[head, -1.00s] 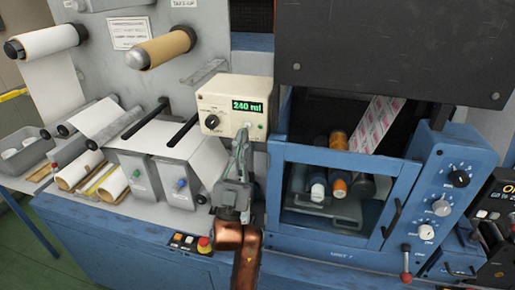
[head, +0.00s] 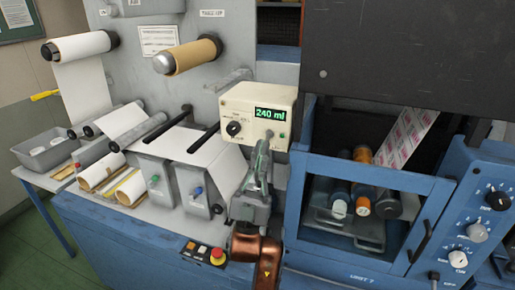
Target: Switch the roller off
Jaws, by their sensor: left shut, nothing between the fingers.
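A cream control box (head: 246,105) stands in the middle of the head view. It has a green display (head: 269,114) that reads about 240, a black knob (head: 233,129) at the left of its front and a small green button (head: 282,135) at the lower right. My left gripper (head: 265,142) points upward, shut and empty, in front of the box's lower right front. Its fingertips appear just left of the green button and cover part of the panel. I cannot tell whether they touch the box. My right gripper is out of view.
Grey units with green and blue knobs (head: 171,182) stand to the left. A blue-framed cabinet (head: 384,178) with rollers stands to the right, with a dial panel (head: 484,210).

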